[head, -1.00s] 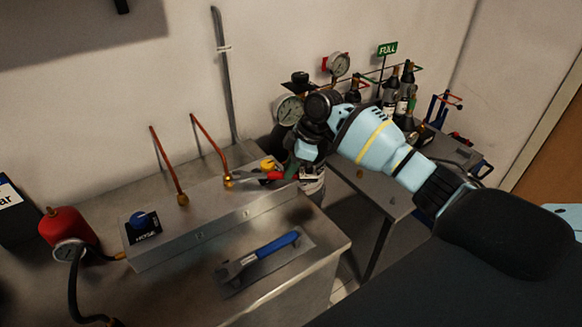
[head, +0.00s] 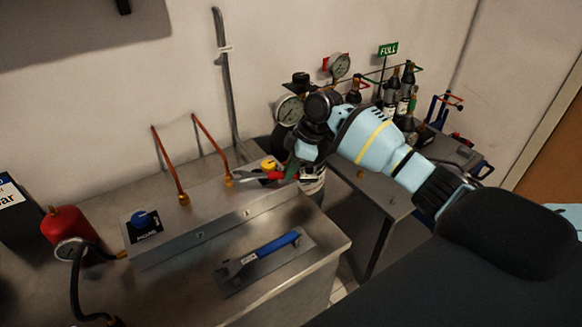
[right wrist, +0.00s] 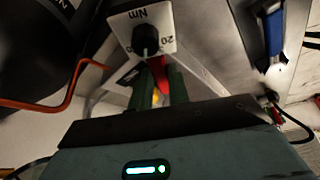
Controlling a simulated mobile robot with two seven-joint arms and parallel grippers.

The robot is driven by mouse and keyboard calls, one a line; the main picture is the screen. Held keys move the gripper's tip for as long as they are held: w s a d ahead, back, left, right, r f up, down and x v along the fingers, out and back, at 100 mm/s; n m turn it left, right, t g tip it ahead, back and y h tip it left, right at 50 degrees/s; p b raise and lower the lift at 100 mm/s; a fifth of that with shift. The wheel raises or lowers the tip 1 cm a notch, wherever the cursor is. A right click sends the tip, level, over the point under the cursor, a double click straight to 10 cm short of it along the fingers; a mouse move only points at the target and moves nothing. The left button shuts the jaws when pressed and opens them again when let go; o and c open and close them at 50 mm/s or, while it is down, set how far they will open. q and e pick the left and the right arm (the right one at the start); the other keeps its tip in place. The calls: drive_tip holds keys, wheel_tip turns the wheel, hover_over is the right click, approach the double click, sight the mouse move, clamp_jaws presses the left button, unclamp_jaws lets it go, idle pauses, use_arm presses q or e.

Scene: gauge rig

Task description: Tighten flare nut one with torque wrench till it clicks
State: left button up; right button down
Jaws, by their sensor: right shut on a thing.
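My right gripper (head: 293,167) is shut on a red-handled wrench (head: 263,176) above the right end of the steel rig block (head: 215,215). The wrench's grey head points left and lies at the brass nut (head: 229,181) under the right copper pipe; whether it sits around the nut cannot be told. A second brass nut (head: 183,199) is under the left copper pipe. Which nut is number one is not readable. In the right wrist view the red handle (right wrist: 158,75) runs between the fingers (right wrist: 157,88). My left gripper is not in view.
A blue-handled wrench (head: 275,244) lies on a grey mat (head: 300,258) in front. A blue knob (head: 144,219) is on the block's left end. A red bottle (head: 64,223) with a gauge stands left. A white Nm dial plate (right wrist: 124,22) shows in the right wrist view.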

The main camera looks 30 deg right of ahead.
drive_tip(key=shift+w+a, duration=0.5)
drive_tip(key=shift+a, duration=0.35)
idle(0.3)
drive_tip(key=shift+a, duration=0.1)
idle(0.3)
drive_tip(key=c, duration=2)
unclamp_jaws()
clamp_jaws()
drive_tip(key=shift+r, duration=0.1)
